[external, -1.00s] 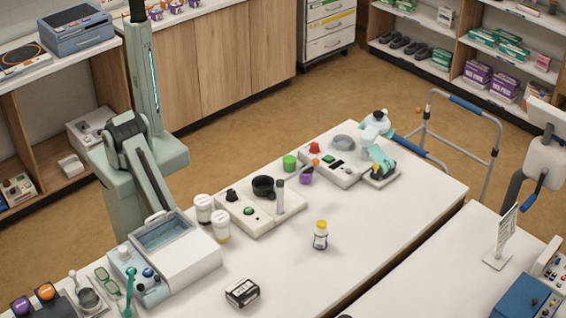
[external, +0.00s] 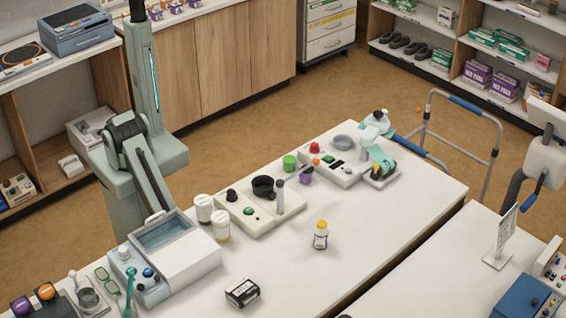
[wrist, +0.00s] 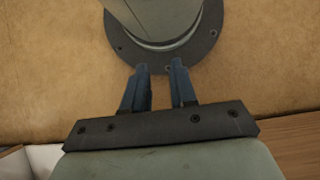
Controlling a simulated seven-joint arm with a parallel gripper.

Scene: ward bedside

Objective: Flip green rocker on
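A small green control (external: 248,211), dark around its edge, sits on a white panel (external: 262,226) in the middle of the table. It looks like the green rocker, but it is too small to tell which way it is tipped. The panel also carries a black knob (external: 232,196), a black round cup-like part (external: 263,185) and a grey upright post (external: 280,192). My gripper (wrist: 159,68) shows in the wrist view with its two blue fingers apart and nothing between them. It points at the floor and my own base, away from the panel. The external view does not show my gripper.
White-lidded jars (external: 220,227) stand left of the panel. A yellow-capped bottle (external: 321,235) stands to its right. A lidded bath (external: 165,240) is at left. The front table is mostly clear.

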